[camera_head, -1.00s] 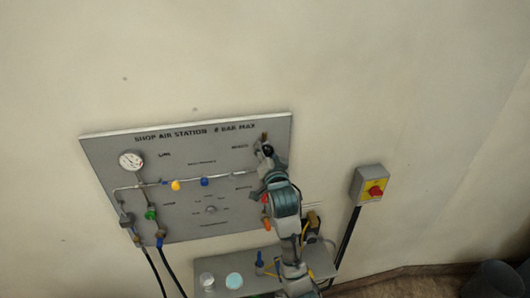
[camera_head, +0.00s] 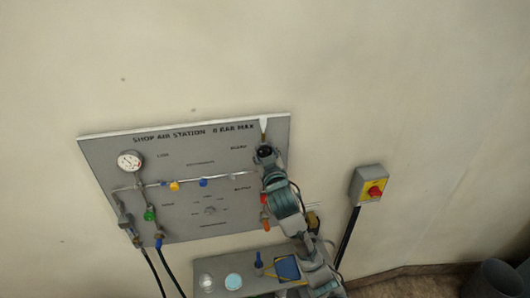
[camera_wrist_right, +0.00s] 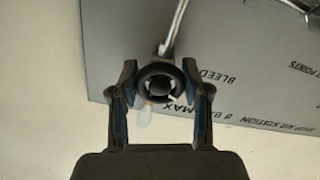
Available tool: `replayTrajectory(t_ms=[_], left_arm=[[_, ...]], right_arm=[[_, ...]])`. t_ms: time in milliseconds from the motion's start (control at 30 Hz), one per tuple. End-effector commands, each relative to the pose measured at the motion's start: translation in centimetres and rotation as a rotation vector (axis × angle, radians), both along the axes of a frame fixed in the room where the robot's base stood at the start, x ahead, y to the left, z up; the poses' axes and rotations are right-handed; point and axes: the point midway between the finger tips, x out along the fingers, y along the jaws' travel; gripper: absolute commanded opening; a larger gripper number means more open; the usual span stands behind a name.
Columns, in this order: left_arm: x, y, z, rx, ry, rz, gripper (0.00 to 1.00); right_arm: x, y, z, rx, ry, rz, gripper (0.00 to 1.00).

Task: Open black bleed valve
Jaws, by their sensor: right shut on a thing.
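My left gripper is not in view.
The panel carries a gauge (camera_head: 130,161) and yellow (camera_head: 174,186), blue (camera_head: 203,183) and green (camera_head: 150,215) knobs. My right arm covers part of its right side. A shelf (camera_head: 215,267) stands below.

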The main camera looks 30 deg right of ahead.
Motion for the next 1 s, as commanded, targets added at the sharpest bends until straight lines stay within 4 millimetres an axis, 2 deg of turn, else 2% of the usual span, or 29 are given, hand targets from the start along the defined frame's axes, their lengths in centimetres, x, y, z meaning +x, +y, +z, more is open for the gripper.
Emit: replayTrajectory(t_ms=[33, 1000], left_arm=[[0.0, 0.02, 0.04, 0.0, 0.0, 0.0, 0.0], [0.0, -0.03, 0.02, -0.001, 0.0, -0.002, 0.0]], right_arm=[[-0.09, -0.12, 0.52, -0.046, 0.001, -0.002, 0.12], [-0.01, -0.03, 0.3, -0.918, 0.299, -0.004, 0.12]])
